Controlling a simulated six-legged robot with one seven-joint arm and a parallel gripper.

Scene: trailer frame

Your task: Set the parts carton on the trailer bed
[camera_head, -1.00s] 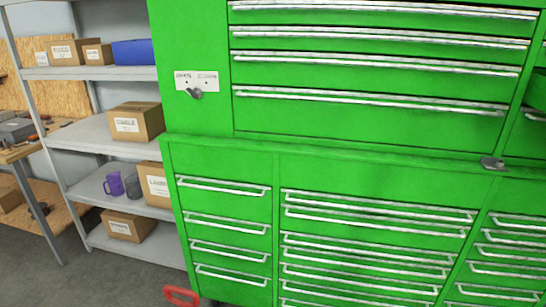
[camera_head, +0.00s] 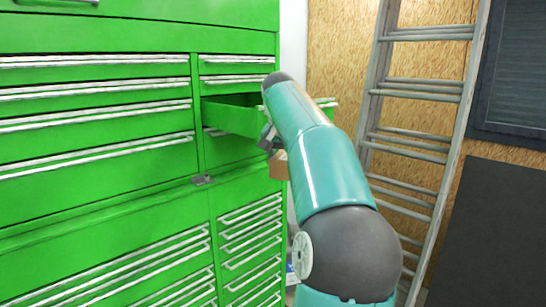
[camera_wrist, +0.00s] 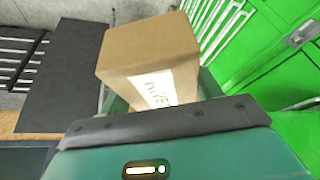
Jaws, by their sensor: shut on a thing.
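The brown parts carton (camera_wrist: 150,55) is held in my gripper (camera_wrist: 162,92), which is shut on it. Its white label is partly visible in the wrist view, and the lettering is hard to read. In the head view the carton (camera_head: 278,165) is small and mostly hidden behind my teal arm, with my gripper (camera_head: 268,138) just above it. It hangs in front of the green tool cabinet, below an open drawer. I cannot make out the trailer bed in either view.
The green tool cabinet (camera_head: 90,190) fills the left. Its open drawer (camera_head: 232,116) juts out close to my gripper. A metal ladder (camera_head: 418,95) leans on the wood-panelled wall at the right. A dark panel (camera_head: 495,235) stands at the far right.

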